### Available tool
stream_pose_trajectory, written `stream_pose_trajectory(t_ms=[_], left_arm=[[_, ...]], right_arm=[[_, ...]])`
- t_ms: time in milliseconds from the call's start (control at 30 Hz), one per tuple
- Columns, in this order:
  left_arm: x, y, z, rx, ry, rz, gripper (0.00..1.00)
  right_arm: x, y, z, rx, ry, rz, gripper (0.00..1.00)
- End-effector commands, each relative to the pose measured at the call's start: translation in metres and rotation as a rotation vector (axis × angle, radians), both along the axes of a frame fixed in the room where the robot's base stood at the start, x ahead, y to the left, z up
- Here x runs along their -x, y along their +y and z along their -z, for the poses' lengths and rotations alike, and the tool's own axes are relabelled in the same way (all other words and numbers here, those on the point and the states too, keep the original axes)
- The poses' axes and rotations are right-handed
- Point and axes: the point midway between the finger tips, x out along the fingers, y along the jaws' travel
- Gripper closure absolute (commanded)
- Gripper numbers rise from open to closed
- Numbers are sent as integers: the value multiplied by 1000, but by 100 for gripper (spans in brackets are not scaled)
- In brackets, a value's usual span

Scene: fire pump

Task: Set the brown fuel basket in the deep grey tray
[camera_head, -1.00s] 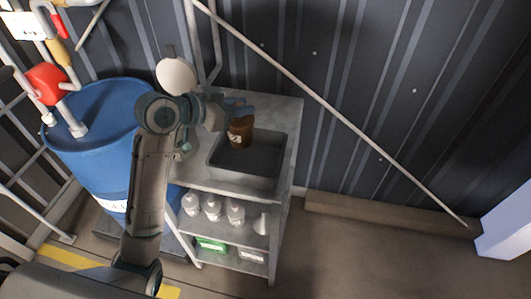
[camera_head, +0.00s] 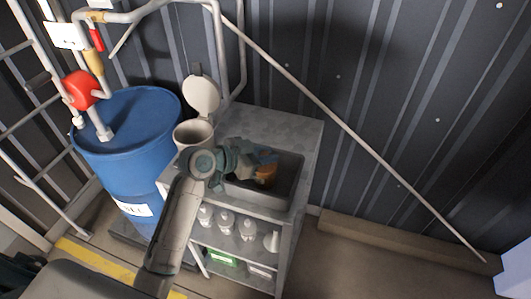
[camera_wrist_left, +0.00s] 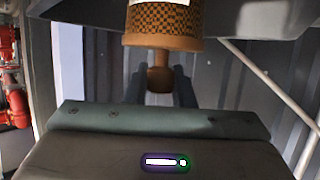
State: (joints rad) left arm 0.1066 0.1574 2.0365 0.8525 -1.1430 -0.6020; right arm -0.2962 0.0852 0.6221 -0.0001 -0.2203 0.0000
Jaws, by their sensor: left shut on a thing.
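The brown fuel basket (camera_head: 266,177) is inside the outline of the deep grey tray (camera_head: 296,196) on top of the grey shelf unit, mostly covered by my gripper in the head view. I cannot tell whether it touches the tray floor. In the left wrist view the basket (camera_wrist_left: 190,27) shows brown mesh sides, a pale label, and a stem with a round knob. My left gripper (camera_head: 264,160) is above the basket, and its fingers in the wrist view (camera_wrist_left: 160,82) are shut on that knob. My right gripper is not in view.
A pale pot (camera_head: 190,136) with its lid (camera_head: 202,95) raised stands left of the tray. A blue drum (camera_head: 130,150) stands further left, with pipes above it. Several bottles (camera_head: 227,224) fill the lower shelf. The shelf top behind the tray (camera_head: 275,125) is clear.

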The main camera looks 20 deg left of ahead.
Motion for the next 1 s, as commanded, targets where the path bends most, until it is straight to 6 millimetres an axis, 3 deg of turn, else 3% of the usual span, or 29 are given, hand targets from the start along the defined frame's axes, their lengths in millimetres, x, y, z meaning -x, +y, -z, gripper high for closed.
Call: stream_pose_trajectory(t_ms=[200,233,300,333,700,1000], left_arm=[[0,0,4,0,0,0,100],[0,0,3,0,0,0,72],[0,0,3,1,1,0,58],[0,0,3,1,1,0,56],[1,1,-1,-1,1,0,56],[28,27,-13,-7,-1,-1,56]], right_arm=[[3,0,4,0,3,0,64],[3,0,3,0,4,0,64],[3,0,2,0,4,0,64],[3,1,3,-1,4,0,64],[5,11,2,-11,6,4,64],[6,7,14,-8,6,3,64]])
